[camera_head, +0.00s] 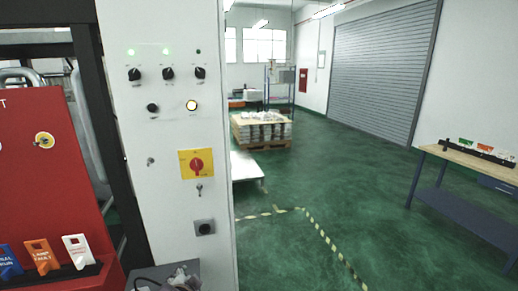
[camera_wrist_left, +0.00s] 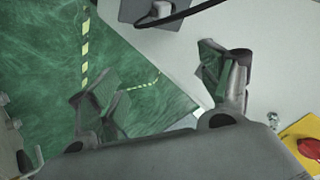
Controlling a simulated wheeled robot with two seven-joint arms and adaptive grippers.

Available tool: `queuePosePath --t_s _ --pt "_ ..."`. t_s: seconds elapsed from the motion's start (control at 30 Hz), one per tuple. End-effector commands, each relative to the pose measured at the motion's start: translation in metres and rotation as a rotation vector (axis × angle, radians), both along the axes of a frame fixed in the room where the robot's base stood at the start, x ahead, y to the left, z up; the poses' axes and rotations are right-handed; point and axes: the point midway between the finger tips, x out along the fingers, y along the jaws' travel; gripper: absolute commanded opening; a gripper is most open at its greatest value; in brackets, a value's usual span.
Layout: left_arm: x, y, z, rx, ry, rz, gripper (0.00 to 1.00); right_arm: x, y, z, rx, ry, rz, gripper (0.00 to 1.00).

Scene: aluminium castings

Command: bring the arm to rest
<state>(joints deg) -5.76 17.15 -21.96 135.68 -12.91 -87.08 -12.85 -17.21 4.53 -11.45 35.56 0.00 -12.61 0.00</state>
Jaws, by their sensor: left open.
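My left gripper (camera_wrist_left: 155,88) shows in the left wrist view with its two fingers spread wide and nothing between them. It is beside the pale control panel (camera_head: 165,225). Part of the yellow plate with a red rotary switch (camera_wrist_left: 307,148) shows at the lower right of that view. The same red switch (camera_head: 197,165) is in the head view, on the panel. A dark grey mechanical part shows at the bottom edge of the head view; I cannot tell how much of it is mine. My right gripper is not in view.
A red board (camera_head: 45,165) with coloured tags stands at the left. A workbench (camera_head: 460,165) is at the right, and a loaded pallet (camera_head: 262,145) is farther back. Open green floor (camera_head: 400,245) with yellow-black tape (camera_head: 330,240) lies between.

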Motion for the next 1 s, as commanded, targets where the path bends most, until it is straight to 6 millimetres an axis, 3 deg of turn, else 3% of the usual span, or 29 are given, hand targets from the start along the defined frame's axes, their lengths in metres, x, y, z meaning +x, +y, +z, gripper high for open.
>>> queuePosePath --t_s 0.2,0.6,1.0 --pt "-0.036 0.007 -0.035 -0.116 0.107 0.080 0.79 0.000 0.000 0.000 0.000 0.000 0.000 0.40" --pt "-0.106 0.020 -0.087 -0.295 0.290 0.249 0.79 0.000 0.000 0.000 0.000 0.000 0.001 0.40" --pt "-0.150 0.029 -0.111 -0.383 0.393 0.363 0.79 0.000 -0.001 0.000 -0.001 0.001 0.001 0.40"
